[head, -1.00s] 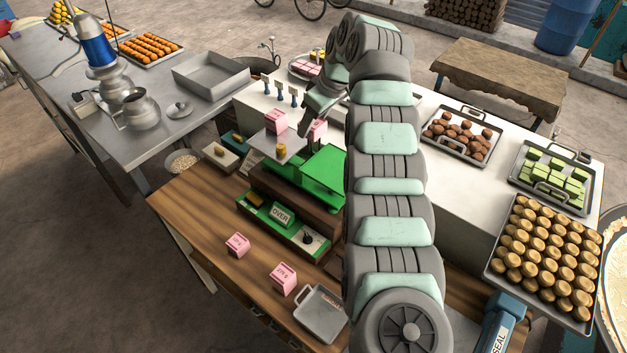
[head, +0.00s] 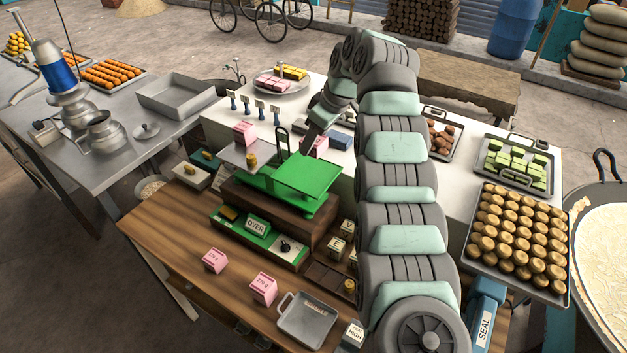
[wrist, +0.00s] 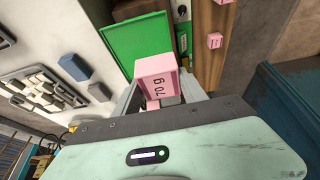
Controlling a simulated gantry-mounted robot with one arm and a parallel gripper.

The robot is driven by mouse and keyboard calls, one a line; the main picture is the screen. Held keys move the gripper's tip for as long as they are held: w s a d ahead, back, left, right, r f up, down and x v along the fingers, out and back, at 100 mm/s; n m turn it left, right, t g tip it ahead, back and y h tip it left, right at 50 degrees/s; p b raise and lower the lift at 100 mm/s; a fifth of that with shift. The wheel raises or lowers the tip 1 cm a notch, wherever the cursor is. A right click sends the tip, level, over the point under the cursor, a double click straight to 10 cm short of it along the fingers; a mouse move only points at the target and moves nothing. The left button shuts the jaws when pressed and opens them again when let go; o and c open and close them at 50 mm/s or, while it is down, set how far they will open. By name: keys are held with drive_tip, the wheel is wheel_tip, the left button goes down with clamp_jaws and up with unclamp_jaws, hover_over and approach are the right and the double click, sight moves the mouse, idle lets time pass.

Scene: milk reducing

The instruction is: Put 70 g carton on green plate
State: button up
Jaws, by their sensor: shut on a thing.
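In the head view the carton (head: 320,146) shows partly, beside my gripper (head: 313,143) and near the far right edge of the green plate (head: 298,178). My gripper (wrist: 160,92) is shut on the carton. The green plate (wrist: 130,42) lies beyond the carton in the wrist view and looks empty. The gap between carton and plate is hard to judge. The balance's sign (head: 256,225) reads OVER.
A pink carton (head: 244,133) and a small brass weight (head: 252,160) are on the balance's metal pan (head: 236,154). Two more pink cartons (head: 213,260) (head: 263,289) stand on the wooden counter (head: 165,228). An upright dark loop (head: 282,140) rises by the green plate.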

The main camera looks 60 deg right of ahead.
drive_tip(key=p, duration=0.3)
approach(309, 185)
drive_tip(key=x, duration=0.5)
drive_tip(key=shift+w+d, duration=0.1)
drive_tip(key=shift+w, duration=0.1)
drive_tip(key=shift+f, duration=0.35)
drive_tip(key=shift+f, duration=0.1)
drive_tip(key=shift+f, duration=0.15)
drive_tip(key=o, duration=1.4)
drive_tip(key=shift+c, duration=0.2)
drive_tip(key=b+v, duration=0.1)
drive_tip(key=v, duration=1.1)
drive_tip(key=shift+r+b, duration=0.25)
drive_tip(key=shift+b, duration=0.15)
